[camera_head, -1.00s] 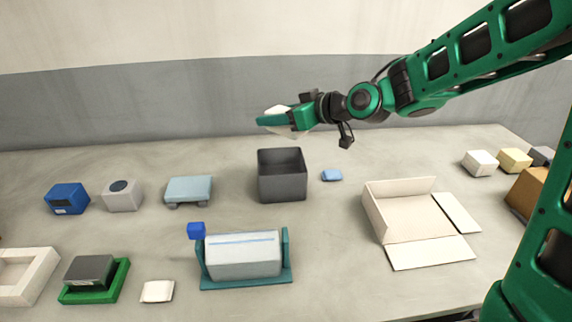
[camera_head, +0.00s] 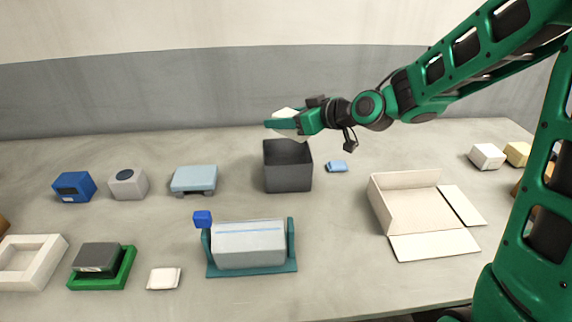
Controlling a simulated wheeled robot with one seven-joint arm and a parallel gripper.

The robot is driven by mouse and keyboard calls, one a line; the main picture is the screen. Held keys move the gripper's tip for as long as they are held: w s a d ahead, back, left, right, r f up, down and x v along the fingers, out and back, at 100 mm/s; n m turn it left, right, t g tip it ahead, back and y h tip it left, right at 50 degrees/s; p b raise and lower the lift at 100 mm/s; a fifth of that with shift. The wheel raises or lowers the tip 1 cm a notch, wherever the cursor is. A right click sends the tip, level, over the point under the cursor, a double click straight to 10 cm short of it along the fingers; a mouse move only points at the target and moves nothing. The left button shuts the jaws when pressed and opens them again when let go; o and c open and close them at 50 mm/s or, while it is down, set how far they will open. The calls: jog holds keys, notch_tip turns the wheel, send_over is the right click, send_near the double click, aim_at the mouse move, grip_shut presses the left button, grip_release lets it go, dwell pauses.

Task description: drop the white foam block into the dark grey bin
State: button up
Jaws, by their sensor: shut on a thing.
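My green gripper (camera_head: 285,124) is shut on the white foam block (camera_head: 291,134), which shows above and below the fingers. The fingers hide the middle of the block. The dark grey bin (camera_head: 288,177) stands upright on the table, open at the top. In the picture the gripper and block are right over the bin's back rim, and the block's lower part meets the bin's opening. I cannot tell exactly how high above the bin the block is. The inside of the bin that shows looks empty.
A small blue block (camera_head: 337,166) lies just right of the bin. An open cardboard box (camera_head: 408,210) with flaps spread is farther right. A light blue scale-like device (camera_head: 194,179) is left of the bin. A teal stand with a grey roll (camera_head: 249,245) is in front.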

jog(key=shift+f, duration=1.1)
jog(key=o, duration=1.1)
jog(key=v, duration=1)
jog(key=shift+s+d, duration=0.25)
jog(key=shift+d, duration=0.05)
